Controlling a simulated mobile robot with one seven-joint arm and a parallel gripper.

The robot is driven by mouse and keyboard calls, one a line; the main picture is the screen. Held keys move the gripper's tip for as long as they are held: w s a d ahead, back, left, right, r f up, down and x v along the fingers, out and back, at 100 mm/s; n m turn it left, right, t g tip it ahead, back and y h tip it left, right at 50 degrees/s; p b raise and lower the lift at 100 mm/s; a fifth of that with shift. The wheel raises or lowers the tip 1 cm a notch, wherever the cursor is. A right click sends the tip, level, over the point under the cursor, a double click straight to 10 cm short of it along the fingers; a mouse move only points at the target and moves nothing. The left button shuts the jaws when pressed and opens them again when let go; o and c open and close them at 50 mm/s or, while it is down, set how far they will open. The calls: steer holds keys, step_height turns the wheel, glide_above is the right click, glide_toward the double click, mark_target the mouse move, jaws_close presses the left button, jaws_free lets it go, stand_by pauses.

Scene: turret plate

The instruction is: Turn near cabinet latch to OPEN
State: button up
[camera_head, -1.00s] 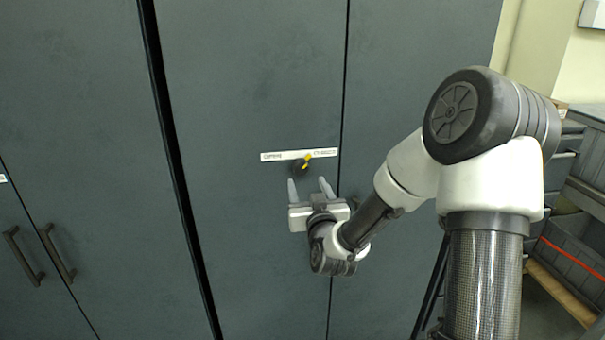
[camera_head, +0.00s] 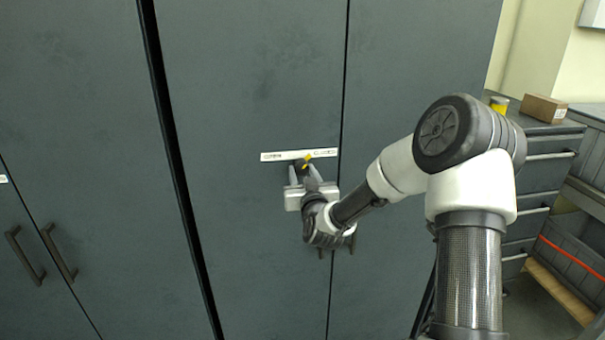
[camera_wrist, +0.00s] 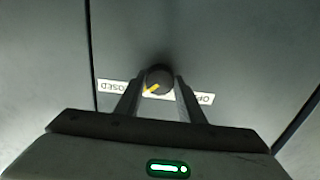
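The latch is a round dark knob (camera_wrist: 160,79) with a yellow pointer (camera_head: 307,159) on the tall grey cabinet door. A white label strip (camera_head: 272,156) runs behind it, with OPEN at its left end and CLOSED at its right in the head view. The pointer slants up and right, toward the CLOSED side. The wrist view is upside down, so CLOSED is at left there. My gripper (camera_head: 302,169) reaches the knob from below, one finger on each side. In the wrist view, my fingertips (camera_wrist: 160,82) appear to touch the knob's sides.
The cabinet door (camera_head: 240,90) is closed and flat around the latch. At right, a grey drawer unit (camera_head: 545,145) carries a cardboard box (camera_head: 544,108) and a yellow can (camera_head: 499,104).

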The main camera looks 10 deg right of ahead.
steer(key=shift+c, duration=1.1)
steer(key=shift+f+n+b, duration=0.15)
steer(key=shift+n+b, duration=0.15)
steer(key=shift+b, duration=0.4)
steer(key=n+b, duration=0.2)
steer(key=b, duration=0.2)
steer(key=shift+a+f+n+b, duration=0.1)
steer(key=shift+f+n+b, duration=0.05)
steer(key=shift+n+b, duration=0.25)
steer(key=n+b, duration=0.5)
steer(key=b, duration=0.2)
steer(key=shift+n+b, duration=0.3)
steer(key=shift+b, duration=0.1)
steer(key=n+b, duration=0.5)
steer(key=b, duration=0.1)
steer(key=shift+d+r+n+b, duration=0.1)
steer(key=shift+r+n+b, duration=0.1)
steer(key=shift+n+b, duration=0.65)
steer(key=shift+d+r+n+b, duration=0.15)
steer(key=shift+n+b, duration=0.4)
steer(key=shift+n, duration=0.5)
steer(key=o, duration=1)
